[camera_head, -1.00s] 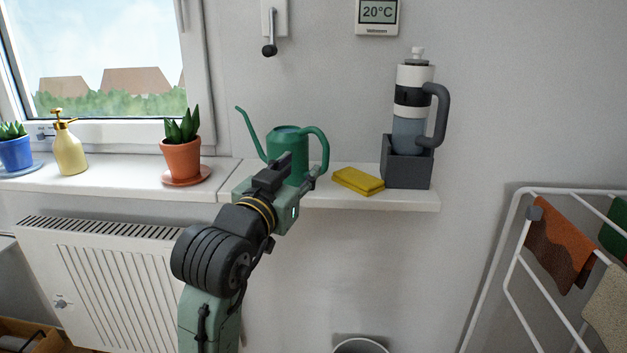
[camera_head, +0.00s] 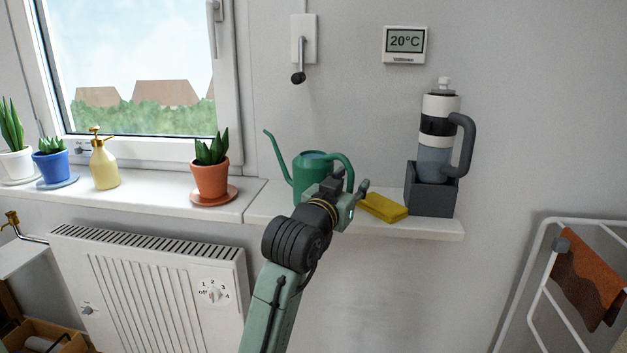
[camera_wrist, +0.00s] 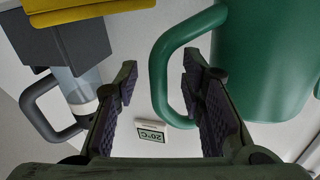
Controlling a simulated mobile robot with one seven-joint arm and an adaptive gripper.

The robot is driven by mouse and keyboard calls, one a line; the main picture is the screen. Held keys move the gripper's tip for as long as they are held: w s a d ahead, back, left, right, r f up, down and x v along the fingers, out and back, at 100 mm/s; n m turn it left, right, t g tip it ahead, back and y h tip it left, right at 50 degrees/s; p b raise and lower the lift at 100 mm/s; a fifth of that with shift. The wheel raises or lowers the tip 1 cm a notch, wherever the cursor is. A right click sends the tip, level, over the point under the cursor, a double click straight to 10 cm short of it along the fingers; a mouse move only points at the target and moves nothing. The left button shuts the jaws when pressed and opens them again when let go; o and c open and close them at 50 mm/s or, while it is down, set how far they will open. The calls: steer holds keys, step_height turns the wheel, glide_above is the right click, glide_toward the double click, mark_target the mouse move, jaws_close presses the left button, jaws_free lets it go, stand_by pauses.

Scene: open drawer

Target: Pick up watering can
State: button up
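The green watering can (camera_head: 309,180) stands upright on the white shelf, its spout to the left and its looped handle (camera_head: 347,168) to the right. My gripper (camera_head: 347,185) is in front of the handle and hides the can's lower right part. In the wrist view my gripper (camera_wrist: 160,68) has its fingers spread apart. The can's handle (camera_wrist: 163,75) shows between the fingertips, nearer the right finger, and the can's body (camera_wrist: 265,70) lies beyond that finger. I cannot tell whether a finger touches the handle.
A dark grey box (camera_head: 432,198) holding a bottle (camera_head: 433,150) stands further right. A potted plant (camera_head: 210,180) stands left on the windowsill. A drying rack (camera_head: 540,270) is at the lower right.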

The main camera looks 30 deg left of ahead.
steer(key=shift+c, duration=0.4)
jaws_close()
steer(key=shift+r, duration=0.1)
